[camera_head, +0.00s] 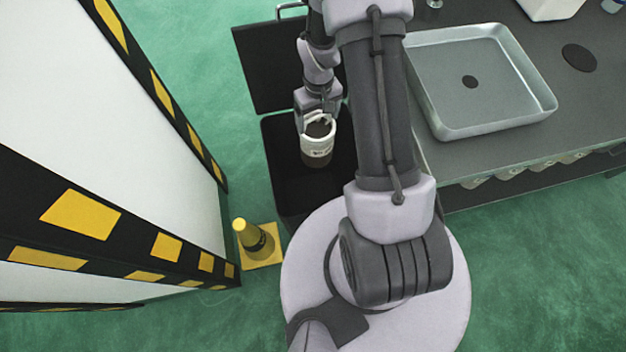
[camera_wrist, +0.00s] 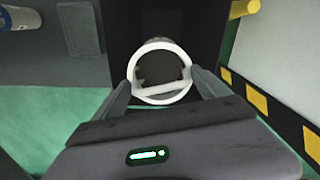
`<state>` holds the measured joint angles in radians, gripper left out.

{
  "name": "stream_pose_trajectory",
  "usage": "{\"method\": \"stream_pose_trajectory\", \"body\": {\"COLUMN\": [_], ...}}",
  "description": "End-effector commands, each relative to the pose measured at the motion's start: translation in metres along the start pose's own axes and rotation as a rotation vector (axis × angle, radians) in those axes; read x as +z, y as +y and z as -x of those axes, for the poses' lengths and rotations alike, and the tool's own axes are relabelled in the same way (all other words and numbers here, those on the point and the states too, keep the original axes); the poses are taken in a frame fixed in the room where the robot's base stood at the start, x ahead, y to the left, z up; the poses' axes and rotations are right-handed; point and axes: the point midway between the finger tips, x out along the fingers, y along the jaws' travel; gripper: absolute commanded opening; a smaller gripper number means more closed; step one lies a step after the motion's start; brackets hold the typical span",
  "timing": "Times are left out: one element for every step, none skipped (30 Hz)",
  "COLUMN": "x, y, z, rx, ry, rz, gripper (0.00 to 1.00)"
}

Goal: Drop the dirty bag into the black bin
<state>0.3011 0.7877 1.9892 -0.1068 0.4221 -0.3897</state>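The dirty bag (camera_head: 317,154) is a small brownish pouch with a stiff white rim and a label band. My gripper (camera_head: 319,120) points down and has its fingers on both sides of the rim, closed on it. In the wrist view the bag's white ring and crossbar (camera_wrist: 160,92) sit between the fingertips of my gripper (camera_wrist: 160,82). The black bin (camera_head: 281,170) stands open below, its lid raised at the back. The bag hangs over the bin's opening; its exact height relative to the rim is hard to tell. My arm hides the bin's right side.
A dark counter (camera_head: 520,165) with a metal sink tray (camera_head: 470,110) stands to the right of the bin. A white panel with black-and-yellow striped edges (camera_head: 150,240) fills the left.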

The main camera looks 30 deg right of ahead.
Motion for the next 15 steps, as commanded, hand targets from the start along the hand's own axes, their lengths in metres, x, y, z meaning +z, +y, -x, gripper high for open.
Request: {"method": "stream_pose_trajectory", "body": {"x": [0.0, 0.0, 0.0, 0.0, 0.0, 0.0, 0.0, 0.0, 0.0, 0.0, 0.0, -0.001, -0.001, -0.001, -0.001], "y": [0.0, 0.0, 0.0, 0.0, 0.0, 0.0, 0.0, 0.0, 0.0, 0.0, 0.0, 0.0, 0.0, 0.0, 0.0], "z": [0.001, 0.001, 0.001, 0.001, 0.001, 0.001, 0.001, 0.001, 0.002, 0.004, 0.008, 0.017, 0.024, 0.033, 0.047], "rx": [0.0, 0.0, 0.0, 0.0, 0.0, 0.0, 0.0, 0.0, 0.0, 0.0, 0.0, 0.001, 0.001, 0.001, 0.001], "ry": [0.0, 0.0, 0.0, 0.0, 0.0, 0.0, 0.0, 0.0, 0.0, 0.0, 0.001, 0.002, 0.002, 0.002, 0.004], "rz": [0.0, 0.0, 0.0, 0.0, 0.0, 0.0, 0.0, 0.0, 0.0, 0.0, 0.0, 0.0, 0.0, -0.001, 0.0], "gripper": [0.94, 1.0, 1.0, 1.0, 1.0, 1.0, 1.0, 1.0, 1.0, 1.0, 1.0, 1.0, 1.0, 1.0, 1.0]}}
